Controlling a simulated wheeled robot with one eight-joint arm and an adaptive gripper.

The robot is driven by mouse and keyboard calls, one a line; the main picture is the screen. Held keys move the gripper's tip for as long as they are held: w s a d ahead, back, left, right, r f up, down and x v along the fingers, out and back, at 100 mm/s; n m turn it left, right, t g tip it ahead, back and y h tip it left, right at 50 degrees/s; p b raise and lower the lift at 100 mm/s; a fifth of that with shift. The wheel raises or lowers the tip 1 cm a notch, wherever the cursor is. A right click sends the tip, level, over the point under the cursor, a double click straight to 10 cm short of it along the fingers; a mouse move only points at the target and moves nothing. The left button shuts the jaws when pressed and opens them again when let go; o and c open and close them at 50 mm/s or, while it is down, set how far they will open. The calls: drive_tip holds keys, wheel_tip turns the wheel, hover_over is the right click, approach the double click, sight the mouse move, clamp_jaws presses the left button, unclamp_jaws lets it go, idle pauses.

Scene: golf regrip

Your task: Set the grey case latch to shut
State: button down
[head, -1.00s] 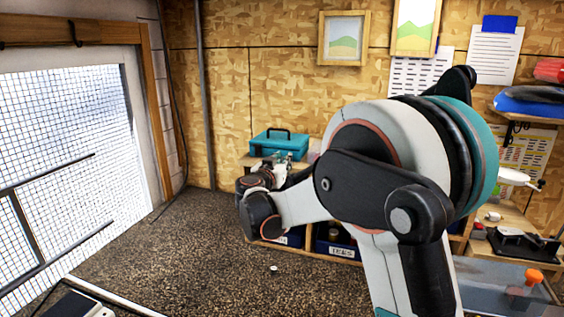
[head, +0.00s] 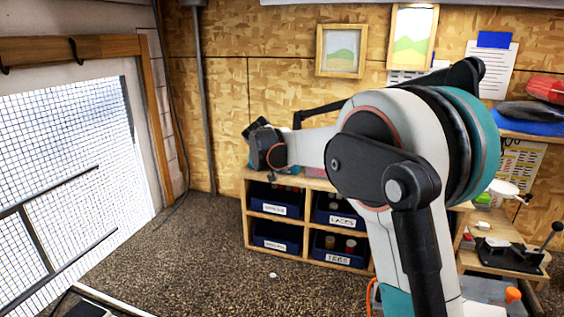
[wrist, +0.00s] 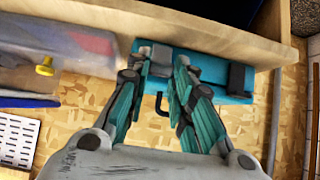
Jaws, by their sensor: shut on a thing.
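The teal case (wrist: 211,68) shows in the wrist view, with a black handle (wrist: 162,104) and a darker latch (wrist: 240,78) on the right. The grey case latch (wrist: 162,60) is at its left part, between my fingertips. My gripper (wrist: 162,66) is shut on this latch, one finger on each side. The fingers partly cover the case front, and I cannot tell the latch's exact setting. In the head view my wrist hides the latch and most or all of the case.
A wooden shelf unit (head: 309,221) with several labelled blue bins stands against the chipboard wall. A clear bin with a yellow knob (wrist: 45,66) is beside the case in the wrist view. A mesh panel (head: 70,170) is at left. The dark floor (head: 210,260) in front is mostly open.

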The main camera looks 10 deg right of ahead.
drive_tip(key=shift+w+r, duration=0.15)
idle(0.4)
drive_tip(key=c, duration=1.4)
unclamp_jaws()
drive_tip(key=v, duration=1.2)
drive_tip(key=shift+w+d+r, duration=0.15)
drive_tip(key=shift+r, duration=0.05)
drive_tip(key=shift+f, duration=0.1)
